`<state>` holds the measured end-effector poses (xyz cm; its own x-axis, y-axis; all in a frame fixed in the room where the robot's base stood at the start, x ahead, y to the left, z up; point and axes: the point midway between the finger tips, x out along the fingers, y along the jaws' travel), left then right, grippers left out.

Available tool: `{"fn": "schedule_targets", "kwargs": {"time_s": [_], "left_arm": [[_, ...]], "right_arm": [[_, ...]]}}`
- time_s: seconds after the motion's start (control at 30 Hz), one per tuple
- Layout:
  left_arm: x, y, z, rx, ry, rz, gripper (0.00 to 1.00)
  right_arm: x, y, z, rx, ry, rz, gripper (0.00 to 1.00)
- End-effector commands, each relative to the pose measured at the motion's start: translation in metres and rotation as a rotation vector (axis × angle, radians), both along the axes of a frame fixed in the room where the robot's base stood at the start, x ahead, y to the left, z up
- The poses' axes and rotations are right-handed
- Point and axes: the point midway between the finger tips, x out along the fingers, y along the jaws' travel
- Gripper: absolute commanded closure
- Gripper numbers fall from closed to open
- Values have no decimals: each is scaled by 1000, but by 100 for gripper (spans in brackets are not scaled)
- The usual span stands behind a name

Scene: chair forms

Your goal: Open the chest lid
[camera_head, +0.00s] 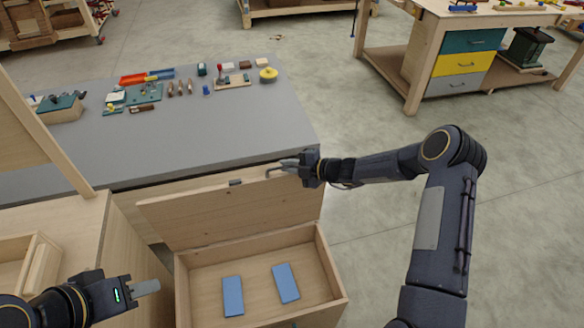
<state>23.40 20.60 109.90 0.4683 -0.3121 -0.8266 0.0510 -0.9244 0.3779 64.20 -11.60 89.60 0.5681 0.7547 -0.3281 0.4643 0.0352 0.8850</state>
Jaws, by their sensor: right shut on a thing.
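The wooden chest (335,270) stands in front of me, its inside in view. Its lid (235,210) is raised and leans back toward the grey table. Two blue blocks, one on the left (232,296) and one on the right (286,283), lie on the chest floor.
The grey table (210,130) behind the lid carries tools, trays and small parts. A wooden cabinet (95,235) with an open drawer (35,270) stands left of the chest. A workbench with coloured drawers (462,62) is at the back right. Floor right of the chest is clear.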

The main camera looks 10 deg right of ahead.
Motion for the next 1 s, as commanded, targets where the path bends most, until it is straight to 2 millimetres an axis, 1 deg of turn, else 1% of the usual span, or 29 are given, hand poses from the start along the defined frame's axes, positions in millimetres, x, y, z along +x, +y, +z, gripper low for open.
{"fn": "schedule_targets", "kwargs": {"time_s": [0.2,0.23,0.37,0.4,0.67,0.77,1.0], "left_arm": [[0,0,0,0,0,0,64],[0,0,0,0,0,0,64],[0,0,0,0,0,0,64],[0,0,0,0,0,0,64],[0,0,-1,0,0,0,64],[0,0,-3,0,0,0,64],[0,0,-11,0,0,0,64]], "right_arm": [[0,-1,-1,-3,1,-2,100],[0,-1,-1,-3,1,-2,87],[0,-1,-1,-3,1,-2,70],[0,-1,-1,-2,1,-1,68],[-2,-3,-1,-3,2,-1,68],[-7,-11,2,-4,1,-2,68],[-30,-42,16,-4,0,-4,68]]}}
